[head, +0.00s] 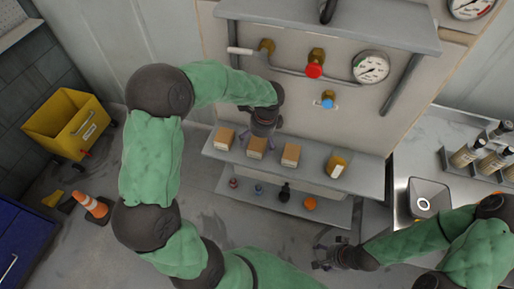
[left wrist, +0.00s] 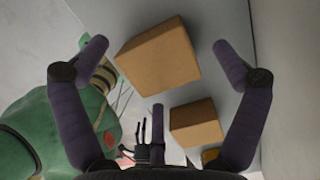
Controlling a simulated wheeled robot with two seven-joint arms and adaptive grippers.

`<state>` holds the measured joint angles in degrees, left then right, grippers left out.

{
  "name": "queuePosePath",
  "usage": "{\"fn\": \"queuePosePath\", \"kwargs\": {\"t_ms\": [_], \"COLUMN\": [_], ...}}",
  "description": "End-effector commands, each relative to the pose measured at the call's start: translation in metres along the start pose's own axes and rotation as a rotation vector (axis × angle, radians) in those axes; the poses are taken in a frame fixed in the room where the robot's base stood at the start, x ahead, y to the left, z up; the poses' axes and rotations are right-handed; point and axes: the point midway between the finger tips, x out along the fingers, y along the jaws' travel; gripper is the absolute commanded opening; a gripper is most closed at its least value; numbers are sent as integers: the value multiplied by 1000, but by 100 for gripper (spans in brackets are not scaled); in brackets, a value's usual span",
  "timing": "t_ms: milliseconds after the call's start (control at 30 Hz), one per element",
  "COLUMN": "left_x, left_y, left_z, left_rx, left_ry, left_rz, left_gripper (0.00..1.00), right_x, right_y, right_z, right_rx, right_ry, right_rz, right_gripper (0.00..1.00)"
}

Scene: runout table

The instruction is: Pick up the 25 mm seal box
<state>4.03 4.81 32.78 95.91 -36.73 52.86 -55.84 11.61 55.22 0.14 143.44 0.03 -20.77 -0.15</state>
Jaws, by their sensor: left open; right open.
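Several small brown cardboard boxes stand in a row on the upper grey shelf: a left box (head: 224,138), a second box (head: 256,147), a third box (head: 291,155) and a right box (head: 337,165) with a pale label. No size marking is readable, so I cannot tell which is the 25 mm seal box. My left gripper (head: 262,132) is open above the row, near the second box. In the left wrist view, a large brown box (left wrist: 158,57) shows between its spread fingers, with another box (left wrist: 196,125) lower down. My right gripper (head: 325,258) is open and empty, low and right.
The upper shelf (head: 235,158) sits below a panel with pipes, valves and a gauge (head: 371,68). A lower shelf (head: 335,212) holds small fittings. A metal bench (head: 430,150) with bottles is at the right.

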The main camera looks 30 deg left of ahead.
Motion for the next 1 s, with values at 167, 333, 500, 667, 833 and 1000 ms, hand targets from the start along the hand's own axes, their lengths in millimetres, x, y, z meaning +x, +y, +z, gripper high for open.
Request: {"fn": "queuePosePath", "kwargs": {"t_ms": [167, 333, 500, 667, 833, 1000], "left_x": [26, 28, 28, 28, 28, 28], "left_y": [2, 1, 1, 1, 1, 2], "left_z": [-1, -1, 0, -1, -1, -1], "left_rx": [0, 0, 0, 0, 1, 1], "left_ry": [-1, 0, 0, 0, 0, 0], "left_rz": [2, -1, -1, 0, 0, 1], "left_gripper": [96, 96, 74, 41, 41, 41], "right_x": [9, 8, 8, 8, 8, 8], "right_y": [3, 3, 3, 3, 3, 3], "right_z": [0, 0, 0, 0, 0, 0], "right_rx": [0, 0, 0, 0, 0, 0], "right_ry": [0, 0, 0, 0, 0, 0], "right_rz": [0, 0, 0, 0, 0, 0], "right_gripper": [65, 65, 65, 65, 65, 65]}}
